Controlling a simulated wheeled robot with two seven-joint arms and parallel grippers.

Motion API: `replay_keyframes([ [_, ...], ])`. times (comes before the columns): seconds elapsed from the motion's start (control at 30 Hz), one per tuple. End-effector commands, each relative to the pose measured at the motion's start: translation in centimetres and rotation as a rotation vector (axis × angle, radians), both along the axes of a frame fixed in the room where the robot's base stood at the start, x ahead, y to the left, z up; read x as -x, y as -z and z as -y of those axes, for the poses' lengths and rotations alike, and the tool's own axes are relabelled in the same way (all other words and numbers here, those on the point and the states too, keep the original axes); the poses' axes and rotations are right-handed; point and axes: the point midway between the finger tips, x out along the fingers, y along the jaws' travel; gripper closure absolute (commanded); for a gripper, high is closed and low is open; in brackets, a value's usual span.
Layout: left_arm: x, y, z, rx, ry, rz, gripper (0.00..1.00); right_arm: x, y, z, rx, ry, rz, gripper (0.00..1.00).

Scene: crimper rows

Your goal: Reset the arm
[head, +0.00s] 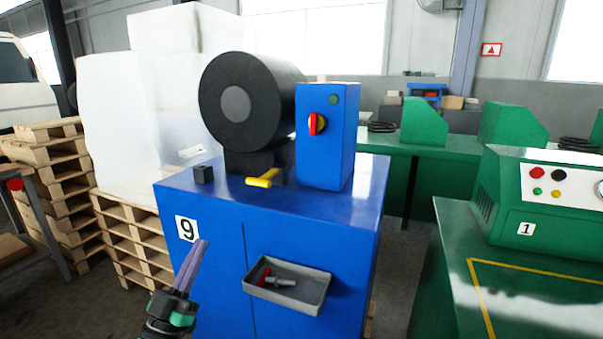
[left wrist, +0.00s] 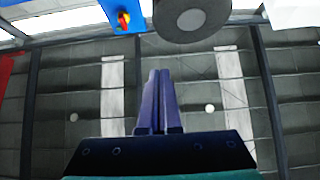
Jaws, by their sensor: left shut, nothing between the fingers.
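My left gripper (head: 203,246) is in the lower left of the head view, pointing up in front of the blue cabinet numbered 9 (head: 215,275). Its two purple fingers are closed together with nothing between them. In the left wrist view the fingers (left wrist: 158,78) also show pressed together, with the ceiling behind them. Part of the blue control box (left wrist: 112,14) and the round black drum (left wrist: 190,18) show at the top of that view. My right gripper is not seen in either view.
On the cabinet stand a black drum machine (head: 252,100), a yellow handle (head: 262,180) and a blue box with a red-yellow switch (head: 328,135). A grey tray (head: 300,300) with small items juts from its front. A green machine numbered 1 (head: 530,200) stands right. Wooden pallets (head: 50,190) stand left.

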Motion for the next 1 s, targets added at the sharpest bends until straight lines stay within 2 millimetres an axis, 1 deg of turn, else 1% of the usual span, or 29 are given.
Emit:
replay_keyframes([
  [0.03, -0.3, 0.7, -0.1, -0.006, -0.008, -0.023, 1.0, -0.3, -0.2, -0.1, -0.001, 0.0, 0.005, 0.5],
  [0.23, -1.7, 4.5, -0.7, -0.037, -0.046, -0.136, 1.0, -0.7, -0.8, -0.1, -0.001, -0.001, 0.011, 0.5],
  [0.37, -2.5, 7.9, -1.3, -0.065, -0.075, -0.231, 1.0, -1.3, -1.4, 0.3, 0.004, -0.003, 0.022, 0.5],
  [0.47, -2.9, 11.4, -1.8, -0.091, -0.1, -0.326, 1.0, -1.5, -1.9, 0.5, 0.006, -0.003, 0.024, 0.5],
  [0.5, -3.1, 13.0, -2.1, -0.104, -0.111, -0.373, 1.0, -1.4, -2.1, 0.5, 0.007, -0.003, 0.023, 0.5],
  [0.57, -3.1, 15.6, -2.4, -0.125, -0.128, -0.444, 1.0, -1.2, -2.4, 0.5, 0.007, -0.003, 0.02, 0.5],
  [0.67, -2.5, 20.9, -3.2, -0.163, -0.157, -0.586, 1.0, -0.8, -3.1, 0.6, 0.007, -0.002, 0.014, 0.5],
  [0.7, -2.0, 23.3, -3.5, -0.183, -0.17, -0.652, 1.0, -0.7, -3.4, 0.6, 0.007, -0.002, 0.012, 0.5],
  [0.77, -0.7, 27.5, -4.0, -0.215, -0.187, -0.769, 1.0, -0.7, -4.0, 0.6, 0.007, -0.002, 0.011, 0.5],
  [0.8, 0.6, 30.6, -4.4, -0.242, -0.199, -0.859, 1.0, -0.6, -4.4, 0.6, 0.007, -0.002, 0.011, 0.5],
  [0.83, 1.8, 33.1, -4.6, -0.262, -0.206, -0.93, 1.0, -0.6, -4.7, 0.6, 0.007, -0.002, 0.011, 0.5],
  [0.87, 3.3, 35.5, -4.9, -0.283, -0.212, -1.004, 1.0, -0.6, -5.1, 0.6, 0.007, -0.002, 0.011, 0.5],
  [0.9, 5.5, 38.7, -5.2, -0.313, -0.218, -1.102, 1.0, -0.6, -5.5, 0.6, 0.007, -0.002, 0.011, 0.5],
  [0.97, 9.3, 43.0, -5.5, -0.356, -0.221, -1.245, 1.0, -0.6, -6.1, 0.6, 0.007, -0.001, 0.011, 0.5],
  [1.0, 12.2, 45.6, -5.6, -0.385, -0.22, -1.34, 1.0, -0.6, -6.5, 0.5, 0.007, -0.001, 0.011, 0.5],
])
